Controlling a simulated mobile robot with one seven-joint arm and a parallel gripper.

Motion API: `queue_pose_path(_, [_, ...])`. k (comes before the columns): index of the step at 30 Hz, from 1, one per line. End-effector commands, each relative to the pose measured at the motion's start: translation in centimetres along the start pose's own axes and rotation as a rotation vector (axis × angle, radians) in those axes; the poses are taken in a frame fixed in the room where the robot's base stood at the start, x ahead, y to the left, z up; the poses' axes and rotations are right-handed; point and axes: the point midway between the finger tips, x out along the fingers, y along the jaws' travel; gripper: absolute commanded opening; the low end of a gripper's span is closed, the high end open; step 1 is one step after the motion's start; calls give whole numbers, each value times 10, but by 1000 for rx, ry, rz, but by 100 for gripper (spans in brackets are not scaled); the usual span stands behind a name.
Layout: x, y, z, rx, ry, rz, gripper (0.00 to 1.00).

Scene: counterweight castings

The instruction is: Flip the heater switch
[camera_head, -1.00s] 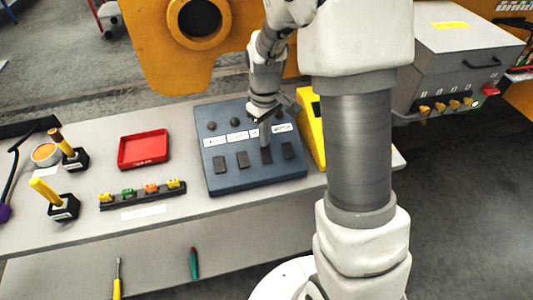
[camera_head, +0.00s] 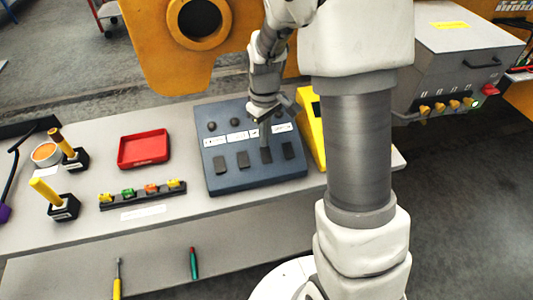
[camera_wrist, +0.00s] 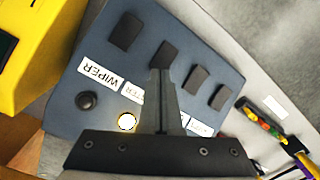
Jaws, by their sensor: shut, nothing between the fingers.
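The blue-grey switch panel (camera_head: 210,180) lies on the bench with a row of dark rocker switches, white labels and round lamps. The heater switch (camera_head: 266,157) is third from the left in the head view, beside the wiper switch (camera_head: 289,151). In the wrist view the heater switch (camera_wrist: 168,51) is partly hidden by my fingertips. Its label (camera_wrist: 133,91) is mostly covered, with "TER" showing. The lamp (camera_wrist: 127,121) by it glows white-yellow. My gripper (camera_head: 265,145) is shut and empty, fingertips at the heater switch's edge; I cannot tell if they touch.
A yellow box (camera_head: 312,125) stands close to the panel's right. A red tray (camera_head: 144,149), a strip of coloured connectors (camera_head: 143,195) and two yellow-handled levers (camera_head: 45,190) are to the left. The bench front holds two screwdrivers (camera_head: 193,262).

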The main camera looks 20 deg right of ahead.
Motion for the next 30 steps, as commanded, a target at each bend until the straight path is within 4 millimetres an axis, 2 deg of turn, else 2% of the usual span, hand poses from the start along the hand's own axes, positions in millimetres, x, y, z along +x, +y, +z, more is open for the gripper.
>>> queue_pose_path(30, [14,0,0,0,0,0,0])
